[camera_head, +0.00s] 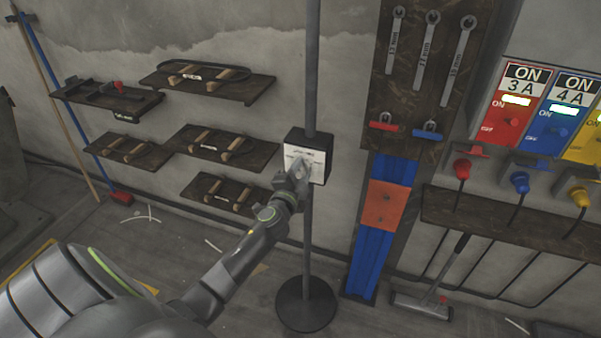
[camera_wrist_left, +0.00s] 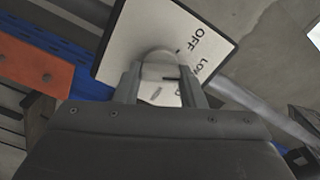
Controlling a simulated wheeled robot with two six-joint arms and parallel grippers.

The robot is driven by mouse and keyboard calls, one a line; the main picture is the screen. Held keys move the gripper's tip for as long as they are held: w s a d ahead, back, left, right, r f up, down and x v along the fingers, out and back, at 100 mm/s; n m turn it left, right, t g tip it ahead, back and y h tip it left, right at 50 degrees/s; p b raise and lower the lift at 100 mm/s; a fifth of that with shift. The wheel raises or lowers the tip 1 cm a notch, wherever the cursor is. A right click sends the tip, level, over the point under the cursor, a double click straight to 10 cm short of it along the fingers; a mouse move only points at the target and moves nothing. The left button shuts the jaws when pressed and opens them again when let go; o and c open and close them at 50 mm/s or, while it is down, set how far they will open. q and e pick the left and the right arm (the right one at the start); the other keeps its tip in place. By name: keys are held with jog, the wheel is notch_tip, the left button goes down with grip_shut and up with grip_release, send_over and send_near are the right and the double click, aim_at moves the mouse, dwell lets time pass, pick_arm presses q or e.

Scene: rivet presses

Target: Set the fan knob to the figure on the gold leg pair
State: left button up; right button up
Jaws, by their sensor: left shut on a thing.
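The fan control box (camera_head: 322,147), dark with a white face plate, sits on a grey pole. In the left wrist view the plate (camera_wrist_left: 143,38) carries the word OFF and a partly hidden "LO"; other marks are covered. My left gripper (camera_head: 301,173) is at the plate, its fingers shut on the pale rounded fan knob (camera_wrist_left: 159,68). The knob's pointer setting cannot be told. Wall shelves hold pairs of tan legs or handles (camera_head: 190,73), (camera_head: 217,142); small labels there are unreadable, and I cannot tell which pair is gold. My right gripper is not in view.
The pole stands on a round dark base (camera_head: 305,304). To its right is a blue rail with an orange block (camera_head: 383,204), below a board of wrenches (camera_head: 430,50). Coloured ON switch panels (camera_head: 510,100) and plugs are at far right.

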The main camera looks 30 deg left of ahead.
pick_arm(q)
jog(key=m, duration=0.4)
jog(key=shift+f+m, duration=0.15)
jog(key=shift+m, duration=0.15)
jog(key=shift+f+m+p, duration=0.1)
jog(key=shift+m+p, duration=0.35)
jog(key=shift+m, duration=1.85)
jog(key=o, duration=1)
jog(key=shift+s, duration=0.15)
jog(key=b+v, duration=0.1)
jog(key=v, duration=1.6)
jog(key=shift+s, duration=0.1)
